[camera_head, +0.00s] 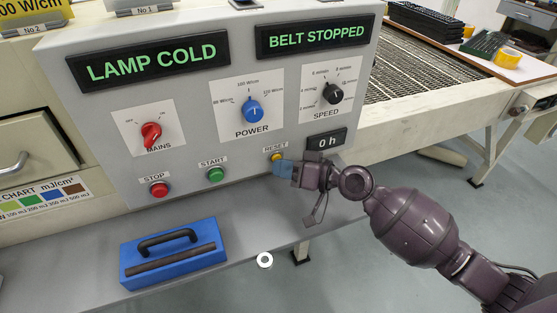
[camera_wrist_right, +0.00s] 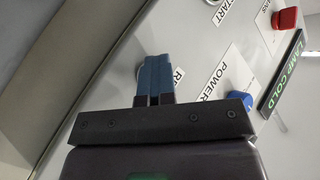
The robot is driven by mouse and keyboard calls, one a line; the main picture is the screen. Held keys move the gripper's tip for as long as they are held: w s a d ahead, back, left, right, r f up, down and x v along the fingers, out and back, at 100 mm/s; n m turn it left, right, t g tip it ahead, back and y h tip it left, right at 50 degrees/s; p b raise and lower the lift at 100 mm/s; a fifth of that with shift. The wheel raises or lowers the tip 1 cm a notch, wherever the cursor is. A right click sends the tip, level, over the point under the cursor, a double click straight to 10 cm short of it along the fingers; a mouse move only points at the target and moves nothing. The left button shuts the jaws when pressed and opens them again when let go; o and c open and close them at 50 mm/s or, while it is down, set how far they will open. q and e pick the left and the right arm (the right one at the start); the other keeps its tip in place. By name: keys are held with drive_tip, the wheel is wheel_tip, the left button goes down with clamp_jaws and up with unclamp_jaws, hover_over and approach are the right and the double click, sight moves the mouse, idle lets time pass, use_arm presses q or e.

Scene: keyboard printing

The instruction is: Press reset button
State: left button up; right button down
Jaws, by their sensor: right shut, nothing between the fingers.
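The yellow reset button (camera_head: 276,157) sits on the grey control panel (camera_head: 100,120), under its RESET label. My right gripper (camera_head: 281,168) is shut and empty, its blue fingertips at the lower edge of the button. I cannot tell whether they touch it. In the right wrist view the shut blue fingers (camera_wrist_right: 156,78) point at the panel beside the partly covered RESET label (camera_wrist_right: 179,76), and they largely hide the button. My left gripper is out of view.
A green start button (camera_head: 216,174) and a red stop button (camera_head: 159,188) are left of the reset button. Above are the power knob (camera_head: 252,110) and speed knob (camera_head: 333,94). A blue handled block (camera_head: 172,261) and a white ring (camera_head: 265,260) lie below the panel.

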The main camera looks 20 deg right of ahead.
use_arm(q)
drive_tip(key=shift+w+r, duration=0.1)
use_arm(e)
drive_tip(key=shift+d+r, duration=0.15)
drive_tip(key=shift+r, duration=0.05)
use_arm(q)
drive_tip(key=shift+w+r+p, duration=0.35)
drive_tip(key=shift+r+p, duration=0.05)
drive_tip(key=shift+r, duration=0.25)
use_arm(e)
drive_tip(key=s, duration=0.6)
drive_tip(key=shift+f, duration=0.25)
